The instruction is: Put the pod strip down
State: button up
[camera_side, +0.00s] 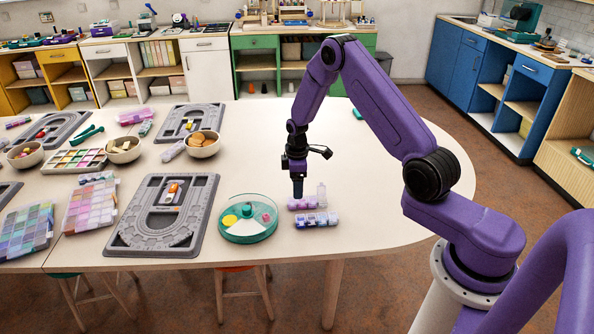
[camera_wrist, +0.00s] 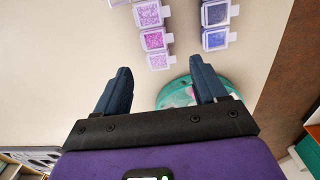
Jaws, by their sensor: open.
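A pod strip with pink and purple beads (camera_side: 303,204) lies on the table in the side view. It also shows in the wrist view (camera_wrist: 153,40), its lower end near the space between my fingertips. A second strip with bluish-purple beads (camera_side: 316,220) lies beside it, nearer the table's front edge, and shows to the right in the wrist view (camera_wrist: 215,40). My gripper (camera_side: 298,193) points down just over the pink strip. Its fingers (camera_wrist: 159,70) are spread wide with nothing held between them. Whether a fingertip touches the strip cannot be told.
A round teal tray (camera_side: 247,236) stands just left of the strips. A grey bead board (camera_side: 125,234) lies further left. A small clear upright piece (camera_side: 321,190) stands behind the strips' right end. Bowls and bead boxes fill the left side; the table to the right is clear.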

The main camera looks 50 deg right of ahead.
aim_at(297, 202)
jog(key=shift+r, duration=2.8)
jog(key=s+a+r+n, duration=0.1)
jog(key=s+a+r, duration=0.5)
jog(key=a, duration=0.2)
jog(key=s+a+r+n, duration=0.1)
jog(key=s+a+r, duration=0.45)
jog(key=a, duration=0.35)
jog(key=s+r+n, duration=0.1)
jog(key=s+r, duration=0.1)
jog(key=s, duration=1)
jog(key=s+r, duration=0.3)
jog(key=s, duration=0.9)
jog(key=shift+s+d+r+n+y, duration=0.2)
jog(key=shift+r+n+y, duration=0.1)
jog(key=shift+n, duration=0.1)
